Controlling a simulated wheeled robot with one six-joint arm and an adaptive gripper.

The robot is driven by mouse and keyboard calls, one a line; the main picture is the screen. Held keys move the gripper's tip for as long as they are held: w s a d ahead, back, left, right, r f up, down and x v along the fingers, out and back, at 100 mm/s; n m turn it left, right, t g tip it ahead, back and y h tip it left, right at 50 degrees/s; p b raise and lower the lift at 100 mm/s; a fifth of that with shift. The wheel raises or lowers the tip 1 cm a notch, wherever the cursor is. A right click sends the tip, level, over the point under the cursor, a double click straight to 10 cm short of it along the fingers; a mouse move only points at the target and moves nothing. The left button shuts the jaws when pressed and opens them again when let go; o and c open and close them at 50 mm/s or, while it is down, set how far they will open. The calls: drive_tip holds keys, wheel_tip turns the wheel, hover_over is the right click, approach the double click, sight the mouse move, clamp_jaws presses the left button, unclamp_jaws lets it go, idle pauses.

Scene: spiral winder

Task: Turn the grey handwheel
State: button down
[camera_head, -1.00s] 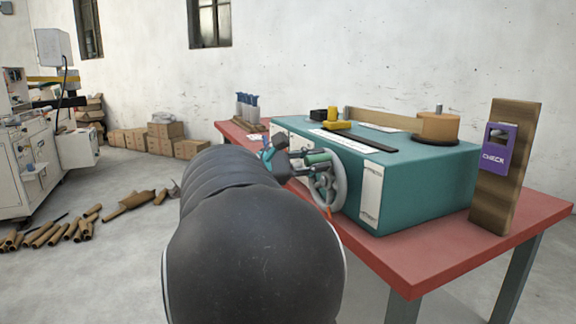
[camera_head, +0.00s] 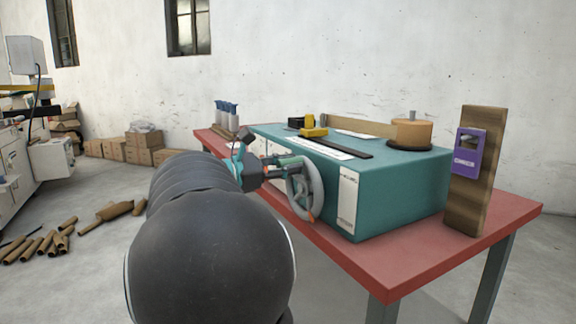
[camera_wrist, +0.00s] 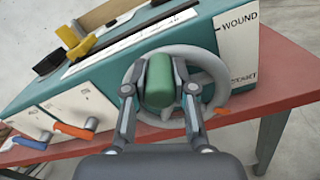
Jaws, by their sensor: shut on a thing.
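The grey handwheel (camera_head: 314,190) is on the front face of the teal winder box (camera_head: 405,190), near its right end. In the wrist view the handwheel (camera_wrist: 213,66) faces me, with a green handle (camera_wrist: 159,82) standing out from it toward my gripper. My gripper (camera_wrist: 160,98) has its two fingers on either side of the green handle and is shut on it. In the head view my gripper (camera_head: 284,167) reaches the wheel from the left. Part of the wheel is hidden behind the fingers and the handle. An orange mark (camera_wrist: 222,121) shows low at the wheel's right.
The box stands on a red table (camera_head: 420,268). Orange (camera_wrist: 75,130) and blue (camera_wrist: 46,136) levers are left of the wheel. A wooden post with a purple check plate (camera_head: 467,153) stands at the right. Cardboard tubes (camera_head: 45,243) lie on the floor at left.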

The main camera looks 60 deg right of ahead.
drive_tip(key=c, duration=0.9)
unclamp_jaws()
drive_tip(key=shift+c, duration=0.2)
drive_tip(key=v, duration=1.2)
drive_tip(key=shift+f, duration=0.1)
